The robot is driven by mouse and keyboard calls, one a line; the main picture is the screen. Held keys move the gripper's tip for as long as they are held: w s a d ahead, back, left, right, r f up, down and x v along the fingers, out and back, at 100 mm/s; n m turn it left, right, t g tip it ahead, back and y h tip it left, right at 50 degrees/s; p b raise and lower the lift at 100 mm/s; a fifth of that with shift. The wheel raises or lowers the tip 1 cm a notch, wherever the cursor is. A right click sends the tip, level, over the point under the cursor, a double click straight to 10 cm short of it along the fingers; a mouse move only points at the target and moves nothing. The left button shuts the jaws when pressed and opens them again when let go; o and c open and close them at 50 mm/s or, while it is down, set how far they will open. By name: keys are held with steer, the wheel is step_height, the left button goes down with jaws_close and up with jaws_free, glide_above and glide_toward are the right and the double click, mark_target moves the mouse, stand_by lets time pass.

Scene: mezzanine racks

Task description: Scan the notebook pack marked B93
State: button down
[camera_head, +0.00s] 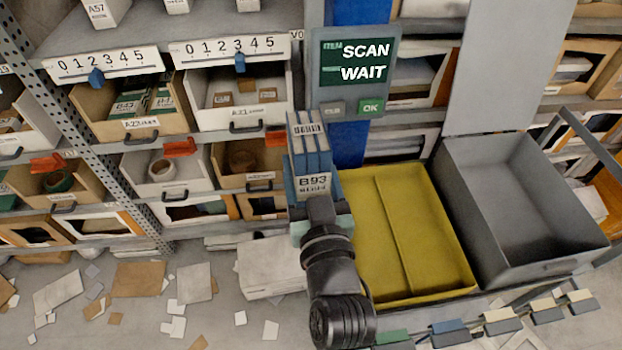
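The notebook pack (311,160) is a blue bundle with a pale label reading B93 on its near side and a barcode on its upper end. It is upright, at the end of my arm. My gripper (318,200) appears closed around its lower part; the fingertips are mostly hidden. The pack is in front of the rack, just below and left of a grey terminal (391,93). The terminal's dark green screen reads ITEM SCAN above WAIT, and it has a green OK button and a grey button.
A yellow two-part tray (455,235) and an empty grey bin (560,265) are to the right. An open drawer (158,124) holds green-and-white B43 packs. Beside it is drawer A21 (275,118). Loose paper and cardboard (138,279) litter the floor.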

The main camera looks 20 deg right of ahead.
steer(key=shift+r+p+x, duration=0.2)
steer(key=shift+p+x, duration=0.05)
steer(key=shift+x, duration=1)
steer(key=shift+r+p+x, duration=0.2)
steer(key=shift+x, duration=1.05)
